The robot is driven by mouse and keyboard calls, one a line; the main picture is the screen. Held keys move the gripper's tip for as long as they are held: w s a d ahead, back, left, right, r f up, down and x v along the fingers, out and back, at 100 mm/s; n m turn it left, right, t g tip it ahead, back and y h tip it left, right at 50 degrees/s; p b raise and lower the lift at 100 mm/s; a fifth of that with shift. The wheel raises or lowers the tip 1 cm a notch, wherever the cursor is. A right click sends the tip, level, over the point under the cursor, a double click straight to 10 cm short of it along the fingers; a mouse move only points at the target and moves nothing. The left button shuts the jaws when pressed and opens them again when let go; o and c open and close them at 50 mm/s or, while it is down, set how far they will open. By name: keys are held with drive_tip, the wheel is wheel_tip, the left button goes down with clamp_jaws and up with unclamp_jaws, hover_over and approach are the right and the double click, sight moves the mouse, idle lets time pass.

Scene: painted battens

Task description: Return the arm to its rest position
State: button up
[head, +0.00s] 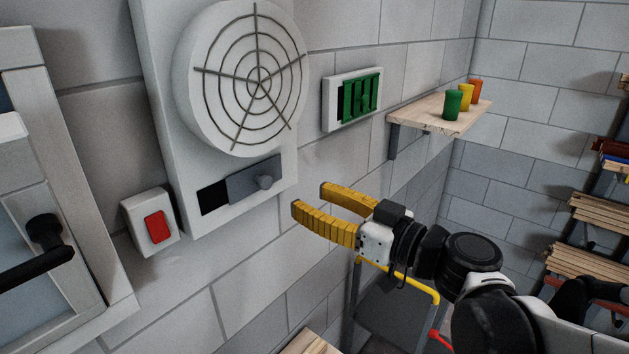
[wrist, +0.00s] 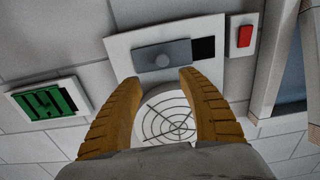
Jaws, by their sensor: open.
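My gripper (head: 307,200) has yellow ribbed fingers. It is open and empty, held out in front of the wall below and right of a white panel (head: 155,120) with a round fan grille (head: 250,78). In the wrist view the two fingers (wrist: 158,88) are spread apart, with the grille (wrist: 168,122) showing between them. A grey slider with a knob (head: 256,182) on the panel leaves a dark slot uncovered at its left; the slider also shows in the wrist view (wrist: 162,56). My arm reaches in from the lower right of the head view.
A red switch (head: 155,227) and a window frame (head: 95,270) with a black handle are at left. A wooden shelf (head: 420,113) bears green, yellow and orange cups. A yellow-railed cart (head: 395,310) stands below my gripper.

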drive_tip(key=s+d+f+m+g+h+b, duration=0.1)
drive_tip(key=s+d+f+m+h+b, duration=0.15)
drive_tip(key=f+b, duration=0.55)
drive_tip(key=s+d+f+m+g+h+b, duration=0.1)
drive_tip(key=s+d+f+h+b, duration=0.3)
drive_tip(key=f, duration=0.9)
drive_tip(key=s+d+f+m+g+h+b, duration=0.1)
drive_tip(key=f+m+b, duration=0.1)
drive_tip(key=f+b, duration=0.65)
drive_tip(key=s+d+f+m+h+b, duration=0.2)
drive_tip(key=d+f+b, duration=0.4)
drive_tip(key=f, duration=0.4)
drive_tip(key=s+d+f+m+h+b, duration=0.3)
drive_tip(key=s+d+f+h+b, duration=0.1)
drive_tip(key=d+f, duration=0.4)
drive_tip(key=shift+d+f+h+b, duration=0.25)
drive_tip(key=shift+f+h+b, duration=0.3)
drive_tip(key=shift+f+b, duration=0.35)
